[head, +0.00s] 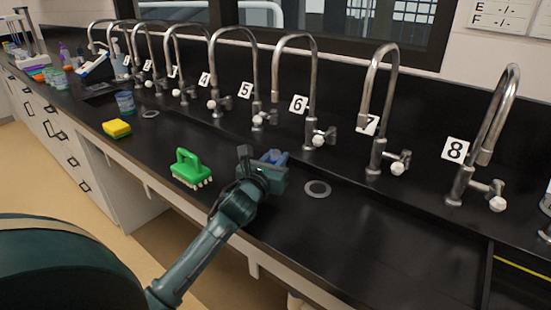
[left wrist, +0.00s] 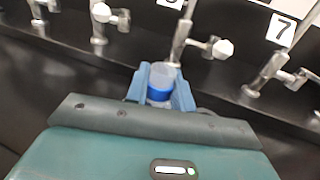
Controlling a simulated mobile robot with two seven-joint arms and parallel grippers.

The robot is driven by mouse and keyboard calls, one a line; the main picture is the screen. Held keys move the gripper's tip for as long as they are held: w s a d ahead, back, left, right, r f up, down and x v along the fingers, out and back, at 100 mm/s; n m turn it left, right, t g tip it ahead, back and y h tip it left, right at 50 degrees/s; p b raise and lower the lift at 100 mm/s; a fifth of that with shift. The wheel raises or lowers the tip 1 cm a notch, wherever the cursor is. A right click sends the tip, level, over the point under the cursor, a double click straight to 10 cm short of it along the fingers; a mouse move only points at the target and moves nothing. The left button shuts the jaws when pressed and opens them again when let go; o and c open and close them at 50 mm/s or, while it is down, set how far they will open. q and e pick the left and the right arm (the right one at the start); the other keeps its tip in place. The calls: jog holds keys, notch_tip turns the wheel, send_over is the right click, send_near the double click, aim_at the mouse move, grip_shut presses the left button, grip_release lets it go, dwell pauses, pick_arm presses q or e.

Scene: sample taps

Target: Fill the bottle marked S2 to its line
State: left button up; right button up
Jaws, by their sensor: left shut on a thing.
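My left gripper (head: 275,158) is over the black counter, in front of the taps numbered 5 and 6. In the left wrist view its blue fingers (left wrist: 160,98) are shut around a small clear bottle (left wrist: 161,76) with a blue band. The bottle looks roughly upright. Any mark, fill line or liquid in it is too small or hidden to read. Tap 6 (head: 311,90) stands beyond the gripper. In the left wrist view a tap's base and white knob (left wrist: 222,48) are just behind the bottle. My right gripper is not in view.
A green brush (head: 190,167) and a yellow sponge (head: 117,128) lie left of my gripper. A round drain (head: 317,188) is to its right. Tap 7 (head: 377,110) and tap 8 (head: 490,130) stand further right. Bare counter lies at front right.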

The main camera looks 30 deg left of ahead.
pick_arm(q)
jog(key=o, duration=1)
jog(key=shift+o, duration=0.2)
jog(key=shift+s, duration=0.1)
jog(key=s, duration=0.4)
jog(key=s+d, duration=0.1)
jog(key=s, duration=0.3)
jog(key=s+d, duration=0.1)
jog(key=s, duration=0.3)
jog(key=shift+s+d, duration=0.15)
jog(key=shift+s, duration=0.2)
